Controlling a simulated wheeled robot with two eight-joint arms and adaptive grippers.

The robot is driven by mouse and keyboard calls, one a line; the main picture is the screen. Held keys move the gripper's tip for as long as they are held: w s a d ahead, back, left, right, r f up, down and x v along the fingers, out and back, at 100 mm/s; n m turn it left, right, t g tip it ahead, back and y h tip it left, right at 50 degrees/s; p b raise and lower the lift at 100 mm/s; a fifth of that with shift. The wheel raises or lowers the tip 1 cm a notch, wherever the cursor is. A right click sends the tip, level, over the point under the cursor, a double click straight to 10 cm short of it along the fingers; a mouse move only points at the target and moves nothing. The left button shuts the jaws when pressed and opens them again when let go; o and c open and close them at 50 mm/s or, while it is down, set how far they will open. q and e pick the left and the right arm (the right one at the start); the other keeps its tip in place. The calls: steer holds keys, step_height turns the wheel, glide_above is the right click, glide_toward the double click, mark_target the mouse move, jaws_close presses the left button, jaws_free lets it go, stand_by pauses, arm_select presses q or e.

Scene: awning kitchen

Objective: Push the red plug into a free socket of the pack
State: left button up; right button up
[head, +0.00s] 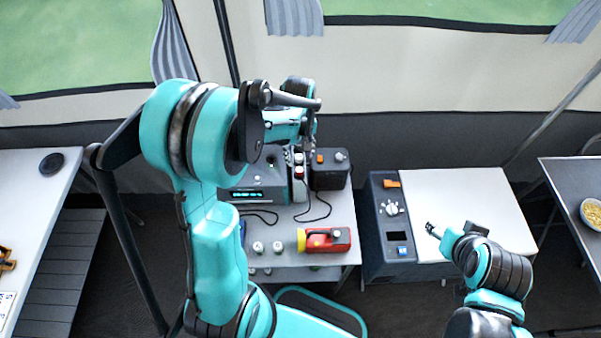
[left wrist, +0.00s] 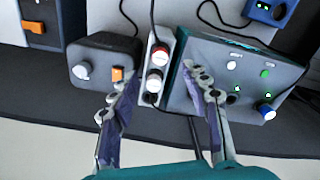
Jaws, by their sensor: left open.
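The pale socket pack (left wrist: 163,22) stands upright between two dark appliances in the left wrist view. Red and white plugs (left wrist: 154,82) sit at its face, one above the other, and a cord runs up from them. I cannot tell how deep the red one sits. In the head view the pack (head: 299,190) shows a red spot (head: 299,170) near its far end. My left gripper (left wrist: 158,88) is open, its fingers on either side of the plugs without visible contact. My right gripper (head: 431,229) is over the white counter, too small to read.
A dark box with an orange switch (left wrist: 117,74) is left of the pack, and a teal-edged unit with lit buttons (left wrist: 236,75) is right of it. A red and yellow torch (head: 325,240) and small cans (head: 259,247) lie nearer. Black cords cross the table.

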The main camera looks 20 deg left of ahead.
mark_target(299, 170)
arm_select(q)
step_height(299, 170, down, 9)
steer(key=b, duration=0.6)
steer(key=shift+r, duration=0.2)
steer(key=shift+b, duration=0.35)
stand_by(0.4)
jaws_close()
steer(key=shift+r, duration=0.15)
steer(key=shift+r+p, duration=2.2)
steer(key=shift+r, duration=0.7)
steer(key=shift+r, duration=0.1)
